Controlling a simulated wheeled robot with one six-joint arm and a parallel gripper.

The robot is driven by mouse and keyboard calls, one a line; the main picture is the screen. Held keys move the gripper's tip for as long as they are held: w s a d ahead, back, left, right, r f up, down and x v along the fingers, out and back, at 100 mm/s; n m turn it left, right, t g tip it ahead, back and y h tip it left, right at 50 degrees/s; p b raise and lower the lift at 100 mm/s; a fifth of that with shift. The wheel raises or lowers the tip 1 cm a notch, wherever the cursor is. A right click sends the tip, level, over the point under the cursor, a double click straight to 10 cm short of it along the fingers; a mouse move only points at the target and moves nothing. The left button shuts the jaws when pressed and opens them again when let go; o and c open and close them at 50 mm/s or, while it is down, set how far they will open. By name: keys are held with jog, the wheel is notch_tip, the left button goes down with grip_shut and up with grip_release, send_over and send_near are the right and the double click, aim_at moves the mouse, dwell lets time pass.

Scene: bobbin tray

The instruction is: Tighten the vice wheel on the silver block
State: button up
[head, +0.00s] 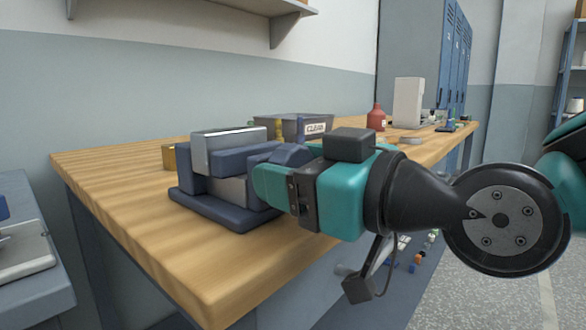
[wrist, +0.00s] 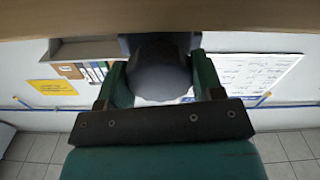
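The dark blue vice (head: 222,210) stands on the wooden bench, with the silver block (head: 229,150) held upright between its jaws. The vice wheel (head: 292,155) is at the vice's right end, mostly hidden behind my gripper in the head view. My gripper (head: 272,180) reaches in from the right at the wheel. In the wrist view the round dark wheel (wrist: 160,75) fills the space between the two green fingers of my gripper (wrist: 161,80), which look to be against its sides. The screw behind the wheel is hidden.
A red bottle (head: 376,118) and a white box-shaped object (head: 408,102) stand farther back on the bench (head: 190,270). The front of the bench is clear. A lower grey-blue surface (head: 25,285) is at the left.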

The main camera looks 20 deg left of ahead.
jog(key=shift+m, duration=0.3)
jog(key=m+p, duration=0.1)
jog(key=m, duration=0.2)
jog(key=shift+r+m, duration=0.15)
jog(key=shift+m, duration=0.25)
jog(key=m+p, duration=0.2)
jog(key=m, duration=0.2)
jog(key=shift+w+m, duration=0.1)
jog(key=shift+m, duration=0.2)
jog(key=m+p, duration=0.3)
jog(key=m, duration=0.2)
jog(key=shift+m+p, duration=1.45)
jog(key=shift+m, duration=0.85)
jog(key=o, duration=0.9)
